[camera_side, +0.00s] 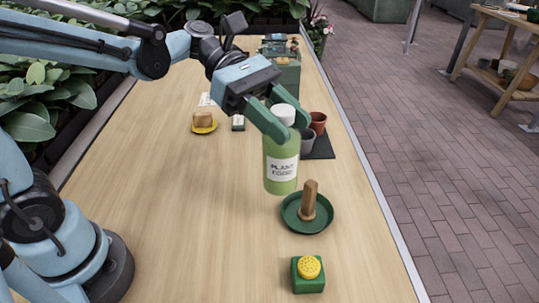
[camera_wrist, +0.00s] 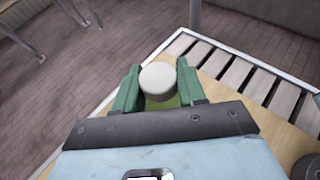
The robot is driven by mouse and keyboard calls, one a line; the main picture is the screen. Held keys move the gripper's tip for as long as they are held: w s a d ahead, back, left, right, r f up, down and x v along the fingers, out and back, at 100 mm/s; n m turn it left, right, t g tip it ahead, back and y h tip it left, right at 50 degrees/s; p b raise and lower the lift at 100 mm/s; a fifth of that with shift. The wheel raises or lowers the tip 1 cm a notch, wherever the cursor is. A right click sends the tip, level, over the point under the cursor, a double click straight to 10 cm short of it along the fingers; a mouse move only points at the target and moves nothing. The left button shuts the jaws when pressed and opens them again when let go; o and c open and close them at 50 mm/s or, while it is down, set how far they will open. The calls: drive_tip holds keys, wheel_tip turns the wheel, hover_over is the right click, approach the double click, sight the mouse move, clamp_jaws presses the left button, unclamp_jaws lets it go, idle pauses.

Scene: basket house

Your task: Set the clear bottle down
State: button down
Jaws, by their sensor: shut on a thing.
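The bottle (camera_side: 281,168) has a see-through green body, a white label reading "PLANT" and a white cap (camera_side: 284,113). My gripper (camera_side: 280,120) is shut around its upper part, with one green finger on each side. The bottle is upright or nearly so, behind and left of a green saucer. I cannot tell whether its base touches the table (camera_side: 175,220) or hangs above it. In the wrist view, the white cap (camera_wrist: 158,80) shows between the green fingers (camera_wrist: 158,88); the body below is mostly hidden.
The green saucer (camera_side: 290,222) holds a wooden-handled brush (camera_side: 309,200). A green block with a yellow round top (camera_side: 309,270) is in front. Grey (camera_side: 307,142) and terracotta (camera_side: 318,123) pots stand on a dark mat (camera_side: 322,150) behind. The table's left middle is clear.

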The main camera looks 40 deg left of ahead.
drive_tip(key=w+d, duration=0.6)
drive_tip(key=w, duration=0.6)
drive_tip(key=w+a+f, duration=0.7)
drive_tip(key=w+f, duration=0.2)
drive_tip(key=f, duration=0.3)
drive_tip(key=shift+w+a+f, duration=0.15)
drive_tip(key=shift+w+a, duration=0.2)
drive_tip(key=shift+a, duration=0.05)
drive_tip(key=shift+f, duration=0.1)
drive_tip(key=c, duration=0.6)
unclamp_jaws()
drive_tip(key=shift+c, duration=0.2)
